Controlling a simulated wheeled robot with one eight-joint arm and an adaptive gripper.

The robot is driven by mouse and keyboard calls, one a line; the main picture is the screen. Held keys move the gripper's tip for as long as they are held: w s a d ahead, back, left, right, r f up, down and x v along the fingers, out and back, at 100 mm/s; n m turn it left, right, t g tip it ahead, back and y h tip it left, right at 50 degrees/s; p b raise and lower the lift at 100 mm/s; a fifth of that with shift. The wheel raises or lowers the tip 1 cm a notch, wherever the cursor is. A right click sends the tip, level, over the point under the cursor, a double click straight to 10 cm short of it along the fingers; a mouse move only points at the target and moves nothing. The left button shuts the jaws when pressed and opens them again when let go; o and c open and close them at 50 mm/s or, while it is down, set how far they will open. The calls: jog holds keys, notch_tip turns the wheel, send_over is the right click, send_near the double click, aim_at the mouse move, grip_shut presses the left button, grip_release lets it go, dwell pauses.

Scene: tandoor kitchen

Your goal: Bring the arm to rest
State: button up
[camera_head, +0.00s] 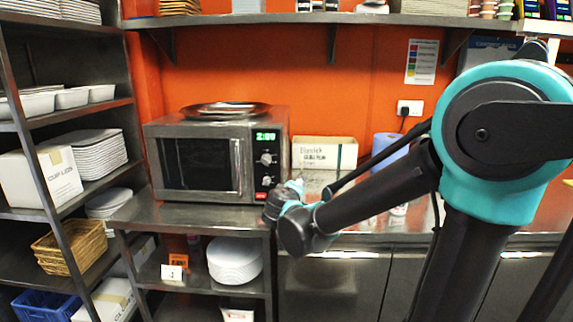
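My arm, black with teal joints, reaches in from the right of the head view and bends down to the left. Its wrist end lies in front of the steel counter, just right of the microwave (218,155). My gripper's fingers cannot be made out; they are hidden behind the wrist or turned away. I cannot see anything held.
A steel counter (185,214) runs along the orange wall. A cling film box (324,153) and a blue roll (388,146) stand behind my forearm. A metal shelf rack (70,118) with plates and boxes is at left. A wall shelf (280,19) crosses the top.

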jog(key=s+d+f+m+g+h, duration=0.1)
jog(key=s+d+f+m+g, duration=0.2)
jog(key=s+d+f, duration=0.45)
jog(key=s+d+f+m+g, duration=0.3)
jog(key=d+f+g, duration=0.15)
jog(key=d, duration=0.55)
jog(key=s+f+m+g+y, duration=0.3)
jog(key=s+f, duration=0.6)
jog(key=s, duration=0.5)
jog(key=shift+s+d+f+m+y, duration=0.2)
jog(key=shift+s+f+m+y, duration=0.15)
jog(key=shift+m, duration=0.45)
